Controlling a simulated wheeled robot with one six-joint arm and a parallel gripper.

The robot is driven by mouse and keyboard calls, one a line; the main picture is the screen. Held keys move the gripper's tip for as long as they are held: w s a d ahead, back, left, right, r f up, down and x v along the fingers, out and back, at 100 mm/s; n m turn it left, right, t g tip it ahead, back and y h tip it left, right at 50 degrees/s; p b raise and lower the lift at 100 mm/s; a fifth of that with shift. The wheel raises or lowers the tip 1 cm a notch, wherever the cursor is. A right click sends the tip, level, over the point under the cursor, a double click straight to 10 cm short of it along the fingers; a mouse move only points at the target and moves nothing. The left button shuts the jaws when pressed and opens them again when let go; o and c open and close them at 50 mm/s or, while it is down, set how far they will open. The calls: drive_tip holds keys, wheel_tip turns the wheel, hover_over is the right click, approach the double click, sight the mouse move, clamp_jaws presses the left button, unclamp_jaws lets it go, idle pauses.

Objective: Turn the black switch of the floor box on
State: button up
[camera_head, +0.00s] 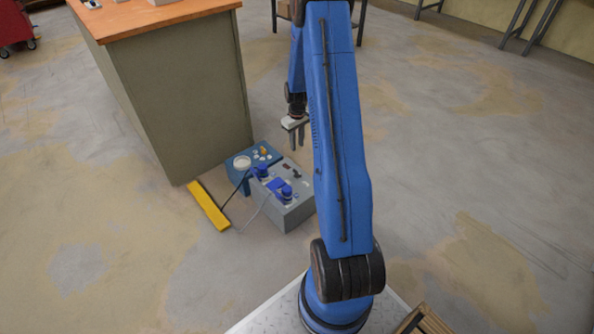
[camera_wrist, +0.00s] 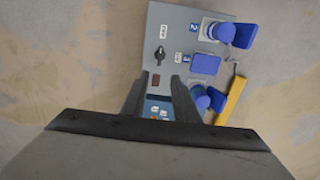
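The grey floor box (camera_head: 290,212) stands on the floor in the head view and fills the upper middle of the wrist view (camera_wrist: 178,20). Its black switch (camera_wrist: 160,55) is a small knob with its handle roughly along the picture's vertical; I cannot read its label. A dark red switch (camera_wrist: 156,80) sits below it in the wrist view. My gripper (camera_head: 297,146) hangs above the boxes, pointing down. In the wrist view its fingers (camera_wrist: 157,83) are apart and empty, with the black switch beyond their tips.
A blue box (camera_head: 240,182) with a white round part adjoins the grey box. Blue plugs (camera_head: 285,192) with cables sit on the grey box. A yellow bar (camera_head: 208,206) lies on the floor left. A workbench (camera_head: 190,95) stands close behind left. The floor at right is clear.

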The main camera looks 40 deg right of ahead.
sight(297, 172)
wheel_tip(297, 172, down, 17)
drive_tip(key=shift+f, duration=0.2)
idle(0.5)
clamp_jaws()
